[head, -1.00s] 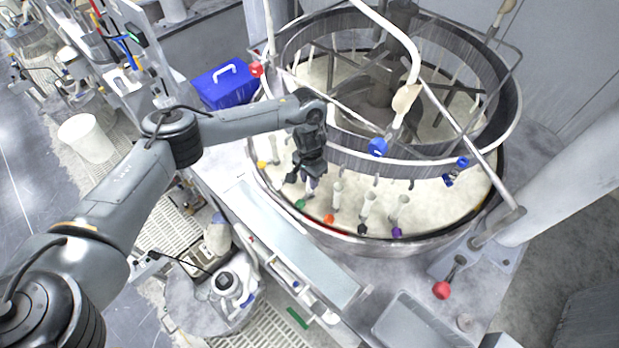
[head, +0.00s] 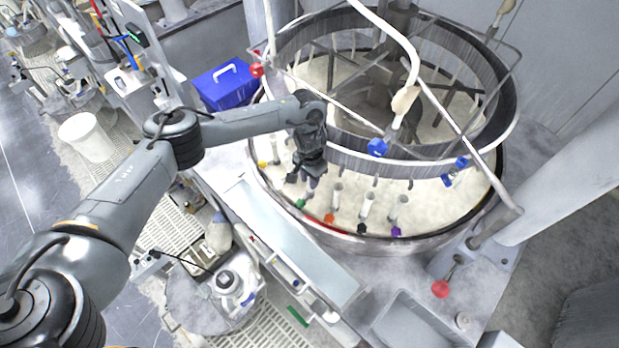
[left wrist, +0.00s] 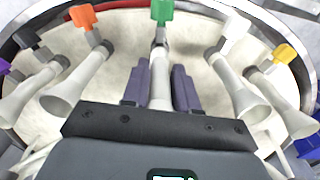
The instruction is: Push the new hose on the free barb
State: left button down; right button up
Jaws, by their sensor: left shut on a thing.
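My left gripper (head: 309,180) is over the near rim of the round vat, pointing down. In the left wrist view its two dark fingers (left wrist: 160,88) are on either side of a pale upright tube (left wrist: 159,70), shut on it. A grey collar and a green tag (left wrist: 162,10) show at the tube's far end. The green tag also shows just below the gripper in the head view (head: 300,203). Which part is the barb, and how far the tube sits on it, I cannot tell. My right gripper is not in view.
Flared pale tubes stand close on both sides, with orange (left wrist: 82,16), white (left wrist: 236,26) and yellow (left wrist: 286,54) tags. A blue box (head: 226,84) stands behind my left arm.

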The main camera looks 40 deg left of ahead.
pick_arm(q)
jog(key=shift+p, duration=0.35)
jog(key=shift+f, duration=0.45)
dwell(0.6)
jog(key=shift+w, duration=0.2)
jog(key=shift+s+r, duration=0.1)
jog(key=shift+s, duration=0.1)
dwell(0.7)
jog(key=shift+f+b, duration=0.65)
jog(key=shift+f, duration=0.7)
dwell(0.7)
jog(key=c, duration=0.8)
grip_release()
